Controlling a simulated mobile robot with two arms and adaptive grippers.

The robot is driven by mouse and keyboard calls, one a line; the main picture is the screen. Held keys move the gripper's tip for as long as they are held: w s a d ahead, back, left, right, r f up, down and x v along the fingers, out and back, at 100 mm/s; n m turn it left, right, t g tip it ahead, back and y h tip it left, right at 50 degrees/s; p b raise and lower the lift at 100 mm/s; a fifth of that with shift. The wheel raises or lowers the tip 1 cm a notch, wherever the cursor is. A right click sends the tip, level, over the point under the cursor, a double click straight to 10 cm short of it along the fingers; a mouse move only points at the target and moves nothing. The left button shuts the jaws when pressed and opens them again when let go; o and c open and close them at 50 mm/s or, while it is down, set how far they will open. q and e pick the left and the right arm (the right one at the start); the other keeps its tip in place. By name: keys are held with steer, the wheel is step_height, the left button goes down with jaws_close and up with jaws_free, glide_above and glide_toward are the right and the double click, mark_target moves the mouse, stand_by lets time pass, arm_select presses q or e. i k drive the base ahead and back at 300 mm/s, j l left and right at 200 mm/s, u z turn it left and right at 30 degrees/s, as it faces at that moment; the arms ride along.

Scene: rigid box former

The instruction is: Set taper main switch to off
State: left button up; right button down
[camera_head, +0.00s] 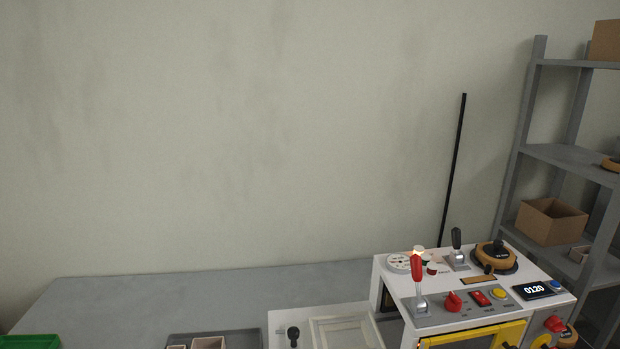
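A white machine (390,272) with a control panel stands at the lower right, its front cut off by the frame. On its top are an upright red-handled lever (418,272), a red knob (453,302), a red rocker-like switch (480,298), a yellow button (498,293) and a display (533,290) reading about 0120. Behind them are a black-handled lever (457,239), a gauge (398,262) and a tape roll (494,257). I cannot tell which control is the taper main switch, as labels are too small to read. Neither gripper is in view.
A grey table (200,290) runs along the wall, mostly clear at the back. A green bin (38,341), a dark tray (240,338) and a pale framed panel (345,332) sit along the bottom. A grey shelf rack (527,100) with cardboard boxes (551,221) stands at right.

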mark_target(553, 324)
steer(key=z, duration=1.5)
